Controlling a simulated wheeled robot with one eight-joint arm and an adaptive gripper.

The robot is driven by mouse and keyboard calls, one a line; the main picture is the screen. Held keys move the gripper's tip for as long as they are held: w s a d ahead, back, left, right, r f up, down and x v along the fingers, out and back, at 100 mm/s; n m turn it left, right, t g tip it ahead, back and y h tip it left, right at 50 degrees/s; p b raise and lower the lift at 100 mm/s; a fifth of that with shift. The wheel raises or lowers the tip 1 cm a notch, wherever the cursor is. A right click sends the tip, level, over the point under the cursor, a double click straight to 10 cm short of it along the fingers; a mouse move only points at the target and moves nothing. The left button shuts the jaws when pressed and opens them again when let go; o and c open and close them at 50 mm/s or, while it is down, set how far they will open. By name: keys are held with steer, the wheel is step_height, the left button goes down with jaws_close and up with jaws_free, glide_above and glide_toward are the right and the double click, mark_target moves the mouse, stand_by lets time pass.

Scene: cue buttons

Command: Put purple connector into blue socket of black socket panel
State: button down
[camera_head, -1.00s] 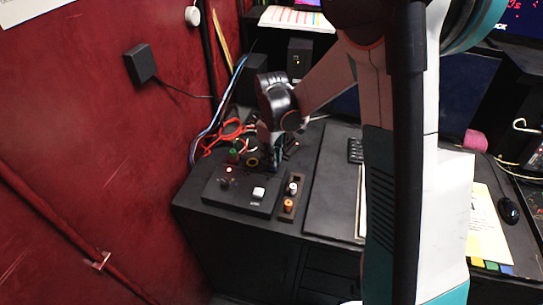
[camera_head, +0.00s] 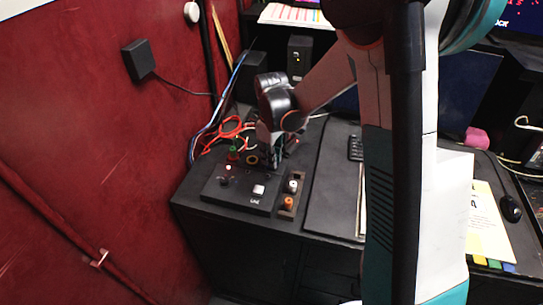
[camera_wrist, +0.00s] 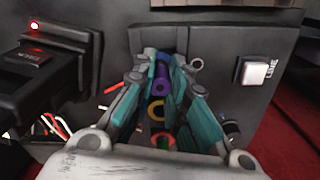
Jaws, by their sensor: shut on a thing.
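The black socket panel (camera_head: 222,195) lies on the dark cabinet top, with a white button on it. It fills much of the wrist view (camera_wrist: 217,42). My gripper (camera_wrist: 162,76) is shut on the purple connector (camera_wrist: 162,80), which sits between its teal-lined fingers. A blue ring, seemingly the blue socket (camera_wrist: 150,52), shows just beyond the connector, partly hidden. I cannot tell whether the two touch. In the head view my gripper (camera_head: 268,156) points down at the panel's back edge, and hides the connector.
A narrow holder beside the panel carries a white connector (camera_head: 293,186) and an orange connector (camera_head: 288,203). A green connector (camera_head: 233,153) stands behind the panel's left part. Red and blue cables (camera_head: 228,130) lie behind. The red wall (camera_head: 90,170) is close on the left.

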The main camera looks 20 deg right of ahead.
steer(key=c, duration=1.3)
jaws_free()
steer(key=shift+c, duration=0.2)
steer(key=shift+r, duration=0.15)
steer(key=shift+r+p, duration=2.15)
steer(key=shift+r, duration=1.25)
